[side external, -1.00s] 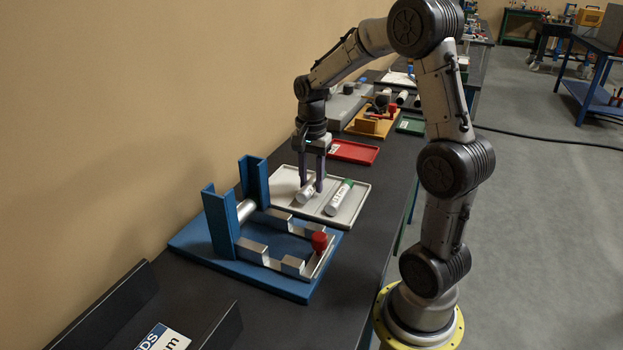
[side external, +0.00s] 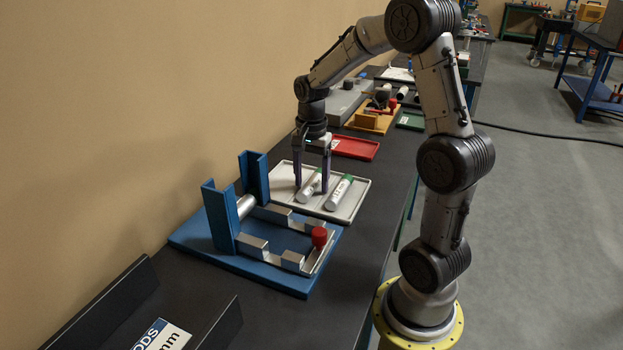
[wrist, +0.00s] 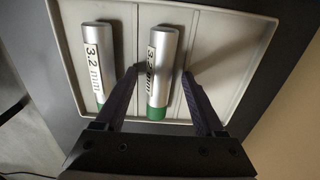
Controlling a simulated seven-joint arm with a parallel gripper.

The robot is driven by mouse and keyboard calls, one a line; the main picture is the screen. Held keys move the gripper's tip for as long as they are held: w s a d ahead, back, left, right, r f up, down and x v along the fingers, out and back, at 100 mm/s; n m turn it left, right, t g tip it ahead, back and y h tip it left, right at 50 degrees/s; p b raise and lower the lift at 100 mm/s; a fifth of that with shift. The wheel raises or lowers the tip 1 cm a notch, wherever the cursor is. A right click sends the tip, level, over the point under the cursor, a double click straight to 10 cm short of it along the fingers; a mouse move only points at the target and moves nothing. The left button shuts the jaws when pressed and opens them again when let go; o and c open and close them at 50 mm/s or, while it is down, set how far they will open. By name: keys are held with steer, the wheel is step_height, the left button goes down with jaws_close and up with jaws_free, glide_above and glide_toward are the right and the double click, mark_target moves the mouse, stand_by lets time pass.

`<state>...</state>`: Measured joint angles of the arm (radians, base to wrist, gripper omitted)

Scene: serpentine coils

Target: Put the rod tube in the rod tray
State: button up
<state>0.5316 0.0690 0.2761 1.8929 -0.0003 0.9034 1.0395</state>
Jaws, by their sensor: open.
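Two silver tubes with green ends and "3.2 mm" labels lie side by side in a pale grey tray. One tube (side external: 311,187) (wrist: 162,62) is between my gripper's fingers; the other tube (side external: 339,193) (wrist: 96,62) lies beside it, outside the fingers. My gripper (side external: 312,188) (wrist: 159,74) points down with its jaws open, one finger on each side of the first tube. Gaps show beside that tube in the wrist view. A dark walled tray (side external: 205,335) with a partly cut-off label reading "DS" and "mm" is at the bottom left.
The pale tray (side external: 362,184) sits behind a blue fixture (side external: 190,243) with tall uprights, metal notched rails and a red knob (side external: 319,237). A red tray (side external: 356,148) lies beyond. The wall runs along the left; black bench is clear between fixture and dark tray.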

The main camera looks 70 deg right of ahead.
mark_target(311, 181)
step_height(311, 181, up, 14)
steer(key=s+a+r+n+t, duration=0.1)
steer(key=a+r+n, duration=0.15)
steer(key=a, duration=0.35)
steer(key=s+a+f+n+t, duration=0.4)
steer(key=s+a+f+n, duration=0.2)
steer(key=s+a+n, duration=0.5)
steer(key=s+n, duration=0.1)
steer(key=n, duration=0.3)
steer(key=shift+s+a+f+t, duration=0.2)
steer(key=shift+s+a+t, duration=0.1)
steer(key=shift+a, duration=0.05)
